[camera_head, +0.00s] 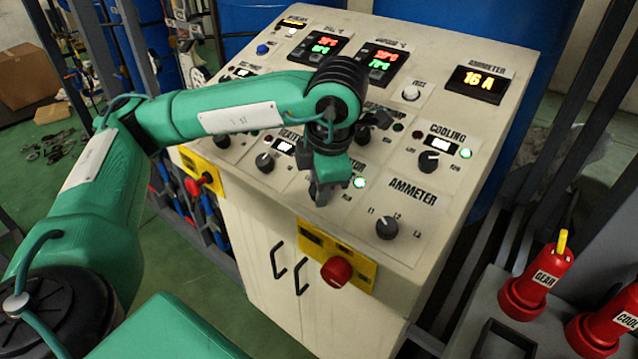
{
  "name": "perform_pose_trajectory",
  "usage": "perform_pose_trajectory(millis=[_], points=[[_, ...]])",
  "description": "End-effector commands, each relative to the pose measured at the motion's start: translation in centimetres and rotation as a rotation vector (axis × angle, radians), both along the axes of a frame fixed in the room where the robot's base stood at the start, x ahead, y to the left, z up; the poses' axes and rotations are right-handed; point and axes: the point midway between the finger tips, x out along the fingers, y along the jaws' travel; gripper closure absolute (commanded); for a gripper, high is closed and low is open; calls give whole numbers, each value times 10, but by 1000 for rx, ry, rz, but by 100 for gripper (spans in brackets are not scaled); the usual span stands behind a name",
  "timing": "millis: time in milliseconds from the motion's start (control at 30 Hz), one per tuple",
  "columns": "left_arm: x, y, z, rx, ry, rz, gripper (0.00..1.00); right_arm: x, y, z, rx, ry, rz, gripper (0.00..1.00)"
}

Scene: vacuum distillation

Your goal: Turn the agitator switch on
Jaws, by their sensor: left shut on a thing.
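The control panel (480,100) is a sloping cream console with knobs, lamps and displays. My left gripper (322,192) comes down onto its lower middle part and is shut on the agitator switch. The gripper hides the switch knob, so its pointing direction cannot be told. Only the end of the agitator label shows, just right of the fingers. A green lamp (359,183) to the right of the gripper is lit. My right gripper is out of view.
The ammeter knob (387,228) is right of the gripper, and the cooling knob (429,161) is up and to the right. The heater knob (265,162) is to the left. A red emergency button (336,271) is on the front edge. Red handles (538,280) stand at right.

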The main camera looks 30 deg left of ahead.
Motion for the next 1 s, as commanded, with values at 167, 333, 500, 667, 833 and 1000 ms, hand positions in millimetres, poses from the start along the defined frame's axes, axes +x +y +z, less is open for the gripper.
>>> perform_pose_trajectory(millis=[167,333,500,667,833,1000], points=[[0,-1,1,34,-7,-88,91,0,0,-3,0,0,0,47],[0,-1,1,54,-9,-138,91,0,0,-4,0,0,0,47],[0,-1,1,63,-9,-162,91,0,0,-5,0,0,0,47],[0,-1,1,65,-9,-167,91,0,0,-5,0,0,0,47],[0,-1,1,65,-8,-166,91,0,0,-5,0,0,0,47],[0,-1,1,65,-8,-166,51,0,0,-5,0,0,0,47]])
